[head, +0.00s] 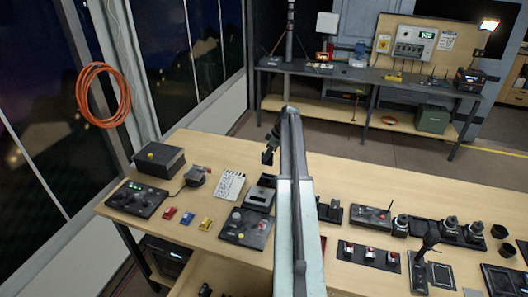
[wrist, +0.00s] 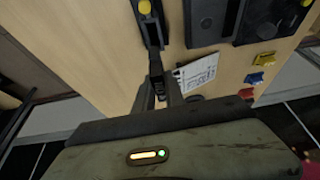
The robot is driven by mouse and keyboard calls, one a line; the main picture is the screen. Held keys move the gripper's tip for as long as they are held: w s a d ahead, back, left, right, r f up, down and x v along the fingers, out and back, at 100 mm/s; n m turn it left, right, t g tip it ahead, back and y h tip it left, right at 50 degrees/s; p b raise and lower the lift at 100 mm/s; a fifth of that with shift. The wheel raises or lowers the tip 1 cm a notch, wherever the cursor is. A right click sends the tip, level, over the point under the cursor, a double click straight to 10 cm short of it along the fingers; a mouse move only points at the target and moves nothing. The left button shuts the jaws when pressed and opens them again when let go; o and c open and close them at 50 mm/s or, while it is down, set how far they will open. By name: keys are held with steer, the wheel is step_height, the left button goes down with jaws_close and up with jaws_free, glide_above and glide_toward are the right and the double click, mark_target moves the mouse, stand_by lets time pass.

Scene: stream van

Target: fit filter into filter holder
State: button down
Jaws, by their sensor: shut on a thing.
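My gripper (head: 268,155) hangs over the far side of the workbench, at the end of my arm. In the wrist view my gripper (wrist: 157,90) is shut on a small dark piece (wrist: 156,66), which I take to be the filter; its shape is mostly hidden. A dark block with a lighter top (head: 262,196) sits on the bench near the gripper, beside the white printed card (head: 230,186). It may be the filter holder, but I cannot tell for sure. In the head view the held piece looks above the bench and apart from that block.
A knobbed control panel (head: 246,229) stands in front of the block. Red (head: 171,213), yellow (head: 206,223) and blue (head: 188,218) pieces lie to the left. Several devices, such as a rocker-switch panel (head: 369,256), crowd the right. Bare wood lies around the card.

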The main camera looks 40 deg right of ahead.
steer(key=shift+s+d+r, duration=0.1)
steer(key=shift+s, duration=0.1)
step_height(320, 180, down, 6)
steer(key=b, duration=0.6)
steer(key=shift+d+f+b, duration=0.1)
steer(key=shift+f+b, duration=1.7)
stand_by(0.9)
steer(key=c, duration=1.3)
jaws_free()
steer(key=shift+s+r, duration=0.1)
steer(key=p+v, duration=0.7)
steer(key=shift+s+d+r, duration=0.1)
steer(key=shift+s+r, duration=0.05)
steer(key=shift+r, duration=0.15)
